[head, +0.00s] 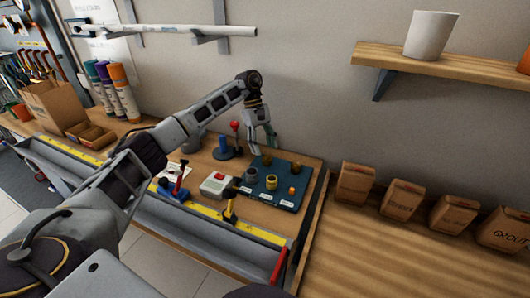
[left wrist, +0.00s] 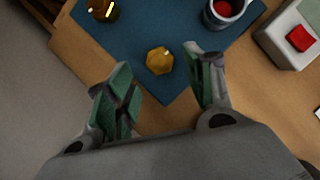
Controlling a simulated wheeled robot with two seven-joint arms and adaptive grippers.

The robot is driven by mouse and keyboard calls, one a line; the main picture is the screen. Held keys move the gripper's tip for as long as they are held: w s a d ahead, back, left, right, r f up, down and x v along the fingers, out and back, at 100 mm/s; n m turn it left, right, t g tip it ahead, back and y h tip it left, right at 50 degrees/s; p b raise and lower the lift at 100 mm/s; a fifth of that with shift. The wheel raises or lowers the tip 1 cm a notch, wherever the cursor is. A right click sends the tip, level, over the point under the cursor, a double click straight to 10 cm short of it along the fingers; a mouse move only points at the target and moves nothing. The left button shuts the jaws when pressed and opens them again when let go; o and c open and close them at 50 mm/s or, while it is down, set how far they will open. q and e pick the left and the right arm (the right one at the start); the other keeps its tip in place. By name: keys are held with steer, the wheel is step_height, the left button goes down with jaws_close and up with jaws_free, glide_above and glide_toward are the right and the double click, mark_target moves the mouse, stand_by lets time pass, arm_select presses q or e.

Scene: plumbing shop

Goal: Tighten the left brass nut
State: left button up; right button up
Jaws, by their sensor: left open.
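A blue board (head: 283,203) on the workbench carries several fittings. The left brass nut (head: 266,160) sits near its back left corner; in the left wrist view this nut (left wrist: 159,61) lies between and beyond my fingertips. A second brass piece (head: 295,168) stands at the back right, also at the top of the left wrist view (left wrist: 102,10). My left gripper (head: 262,146) is open and empty, pointing down above the back left nut, with no visible contact. My right gripper is out of view.
A grey cup-shaped fitting (head: 251,175), a yellow one (head: 271,182) and an orange one (head: 292,190) stand along the board's front. A box with a red button (head: 216,184) and a blue stand with a red knob (head: 224,150) are to the left. The wall is close behind.

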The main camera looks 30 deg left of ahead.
arm_select(q)
steer(key=v, duration=0.8)
stand_by(0.6)
